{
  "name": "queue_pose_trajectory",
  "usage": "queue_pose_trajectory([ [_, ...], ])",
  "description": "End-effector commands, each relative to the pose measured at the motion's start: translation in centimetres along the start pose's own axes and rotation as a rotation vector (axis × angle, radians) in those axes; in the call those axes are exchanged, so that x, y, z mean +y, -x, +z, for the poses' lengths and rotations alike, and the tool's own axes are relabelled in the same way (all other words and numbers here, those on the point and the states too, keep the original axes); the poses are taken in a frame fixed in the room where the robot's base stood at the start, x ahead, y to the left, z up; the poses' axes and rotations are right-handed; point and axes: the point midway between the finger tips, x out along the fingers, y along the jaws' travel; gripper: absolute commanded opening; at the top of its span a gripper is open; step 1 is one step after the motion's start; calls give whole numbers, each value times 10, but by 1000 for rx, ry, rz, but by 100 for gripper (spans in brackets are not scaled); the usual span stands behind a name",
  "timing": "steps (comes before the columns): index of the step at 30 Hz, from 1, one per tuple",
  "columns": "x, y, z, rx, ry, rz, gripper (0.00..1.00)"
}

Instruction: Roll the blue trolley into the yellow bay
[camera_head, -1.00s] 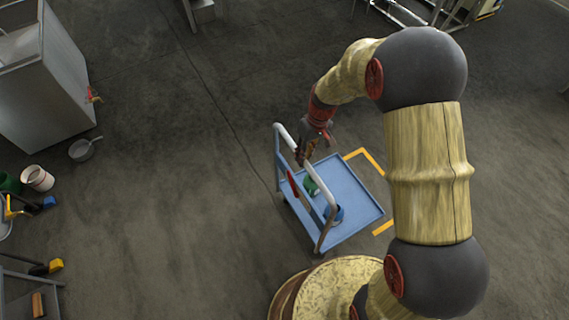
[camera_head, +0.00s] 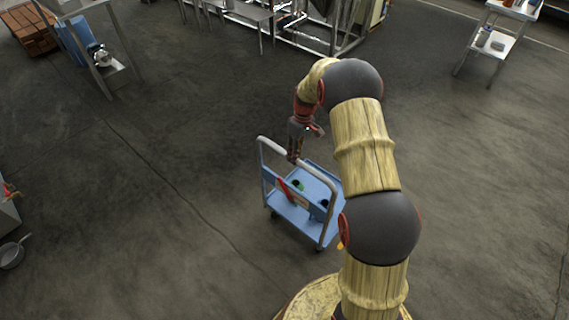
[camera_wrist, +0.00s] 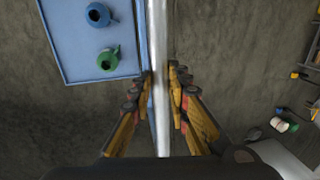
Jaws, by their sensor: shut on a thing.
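The blue trolley (camera_head: 314,222) stands on the floor in front of me, partly behind my arm in the head view. Its grey push handle (camera_head: 300,163) rises at the near left end. My gripper (camera_head: 294,158) is at the handle's top bar. In the wrist view, my gripper (camera_wrist: 163,95) has its fingers on both sides of the pale handle bar (camera_wrist: 158,45) and is shut on it. The trolley's deck (camera_wrist: 75,66) carries a blue jug (camera_wrist: 98,14) and a green jug (camera_wrist: 108,59).
A metal table (camera_head: 245,14) and frames stand at the back. A white trolley or stand (camera_head: 493,42) is at the back right, a grey stand (camera_head: 100,72) at the back left. A pan (camera_head: 12,254) lies at the left edge. Wide concrete floor is clear around the trolley.

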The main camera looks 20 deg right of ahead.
Motion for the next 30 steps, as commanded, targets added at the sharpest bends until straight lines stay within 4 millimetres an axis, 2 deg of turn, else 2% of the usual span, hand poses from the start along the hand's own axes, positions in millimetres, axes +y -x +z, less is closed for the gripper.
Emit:
queue_pose_trajectory([
  [6, 20, 3, 0, 0, -1, 0, 0],
  [20, 26, 6, 0, 3, 0, 6, 0],
  [21, 26, 6, -1, 3, 0, 7, 19],
  [30, 25, 6, -1, 3, 0, 4, 36],
])
